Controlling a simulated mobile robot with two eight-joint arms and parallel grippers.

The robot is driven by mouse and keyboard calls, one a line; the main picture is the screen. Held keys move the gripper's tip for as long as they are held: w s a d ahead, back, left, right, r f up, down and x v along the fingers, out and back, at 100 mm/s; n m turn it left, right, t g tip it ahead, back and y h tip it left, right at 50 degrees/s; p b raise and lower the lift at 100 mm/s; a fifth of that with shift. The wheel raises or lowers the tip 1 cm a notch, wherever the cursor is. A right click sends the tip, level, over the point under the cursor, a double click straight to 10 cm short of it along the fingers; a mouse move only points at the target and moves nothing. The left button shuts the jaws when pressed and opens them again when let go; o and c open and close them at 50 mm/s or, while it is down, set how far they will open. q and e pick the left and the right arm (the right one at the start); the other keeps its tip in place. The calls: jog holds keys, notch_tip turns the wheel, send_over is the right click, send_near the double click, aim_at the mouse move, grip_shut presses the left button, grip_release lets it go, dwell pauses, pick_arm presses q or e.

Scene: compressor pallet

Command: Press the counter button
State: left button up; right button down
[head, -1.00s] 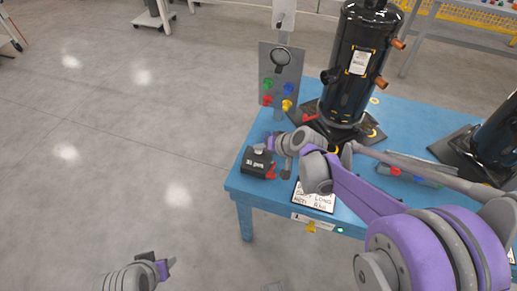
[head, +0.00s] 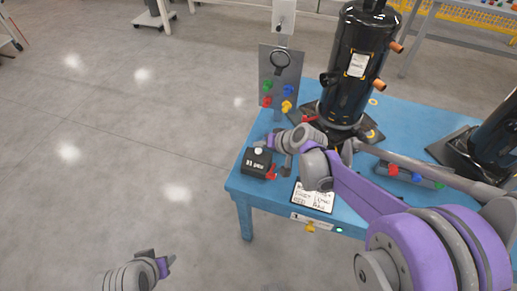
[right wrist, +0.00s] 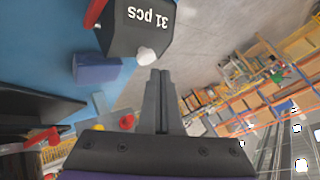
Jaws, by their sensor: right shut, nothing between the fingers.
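The counter (head: 257,163) is a black box with a white button (head: 258,151) on top, at the near left corner of the blue table. In the right wrist view the counter (right wrist: 138,22) reads "31 pcs", and its white button (right wrist: 146,55) shows close to my fingertips. My right gripper (head: 271,142) is shut and empty, just beyond the button in the head view; in the right wrist view its fingers (right wrist: 160,75) are beside the button, seemingly apart from it. My left gripper (head: 168,264) is low over the floor, away from the table; its finger opening is unclear.
The blue table (head: 245,187) carries a black compressor (head: 351,75), a grey panel with coloured knobs (head: 279,75) and a printed card (head: 313,197). A second compressor (head: 497,135) stands at right. Floor left of the table is clear.

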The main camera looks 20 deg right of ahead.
aim_at(261, 152)
jog(key=shift+r, duration=0.1)
notch_tip(261, 152, up, 5)
jog(key=p, duration=0.4)
dwell(0.3)
dwell(2.2)
notch_tip(261, 152, up, 4)
jog(key=p, duration=0.5)
jog(key=shift+f, duration=0.2)
